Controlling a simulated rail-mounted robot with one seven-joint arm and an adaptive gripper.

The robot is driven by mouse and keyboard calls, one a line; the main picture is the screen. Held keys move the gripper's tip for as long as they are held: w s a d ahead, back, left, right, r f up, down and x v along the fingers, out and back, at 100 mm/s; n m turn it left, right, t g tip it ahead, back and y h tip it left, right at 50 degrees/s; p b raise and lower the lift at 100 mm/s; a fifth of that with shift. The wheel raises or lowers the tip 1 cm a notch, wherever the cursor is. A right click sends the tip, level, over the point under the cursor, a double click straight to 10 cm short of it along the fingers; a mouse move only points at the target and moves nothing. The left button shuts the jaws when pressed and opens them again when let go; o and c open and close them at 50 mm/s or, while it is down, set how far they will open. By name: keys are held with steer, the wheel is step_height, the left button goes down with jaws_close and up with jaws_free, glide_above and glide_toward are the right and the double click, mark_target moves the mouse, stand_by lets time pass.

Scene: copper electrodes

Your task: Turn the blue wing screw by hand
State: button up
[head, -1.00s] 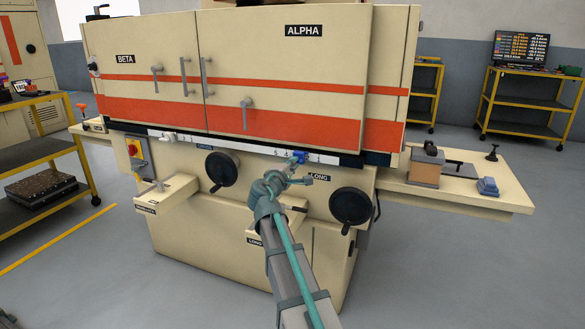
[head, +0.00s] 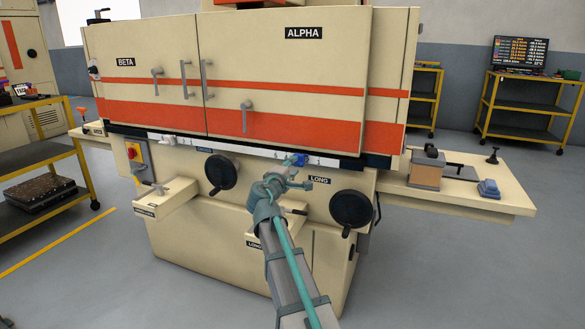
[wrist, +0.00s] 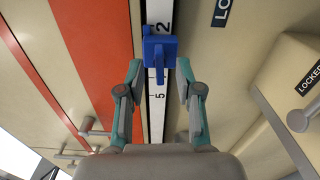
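The blue wing screw (wrist: 160,62) is a blue block with a raised wing on the white numbered scale (wrist: 155,110), which runs up the middle of the wrist view. In the head view, the screw (head: 300,159) sits on the scale along the machine's front, under the ALPHA door. My gripper (wrist: 160,68) is open, with one finger on each side of the scale. No contact with the screw is visible; I cannot tell the exact depth between them. In the head view, my gripper (head: 297,171) is at the screw, and part of the fingers is hard to make out.
A LOCKED-labelled box with a grey knob (wrist: 302,118) stands out at the right in the wrist view. Black handwheels (head: 221,170) and (head: 351,207) another handwheel flank my arm. A side shelf (head: 510,196) carries a vise-like block (head: 426,168). The floor in front is clear.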

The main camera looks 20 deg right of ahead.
steer(key=shift+v, duration=2.85)
